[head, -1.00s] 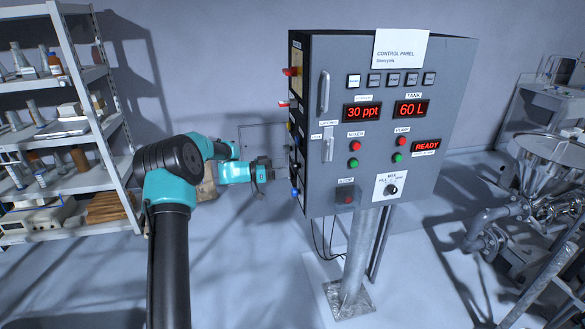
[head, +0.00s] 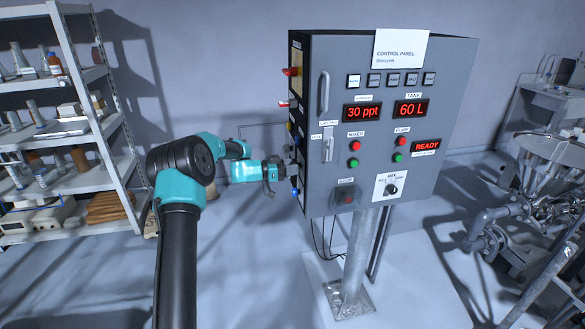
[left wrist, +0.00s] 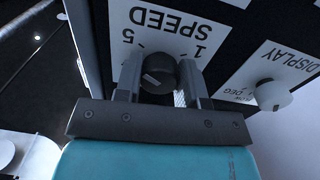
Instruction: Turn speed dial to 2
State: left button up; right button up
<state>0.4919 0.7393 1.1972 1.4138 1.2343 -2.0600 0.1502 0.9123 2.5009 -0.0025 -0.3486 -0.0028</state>
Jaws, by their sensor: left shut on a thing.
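The speed dial (left wrist: 158,74) is a black knob with a pale pointer line, on a white plate marked SPEED (left wrist: 165,22) with a 5 and a 1; the plate appears upside down in the left wrist view. My left gripper (left wrist: 160,85) is shut on this knob, one finger on each side. The fingers hide part of the scale, and I cannot read the pointed number. In the head view my left gripper (head: 284,172) is at the left side of the control panel box (head: 310,80), where the dial itself is hidden. My right gripper is not in view.
A white DISPLAY knob (left wrist: 272,95) sits beside the speed plate. The box front carries buttons, displays and a MIX selector (head: 391,189). A shelf rack (head: 90,130) stands at the left. A metal hopper (head: 545,150) stands at the right.

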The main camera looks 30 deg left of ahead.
pick_arm(q)
jog(key=shift+c, duration=1.4)
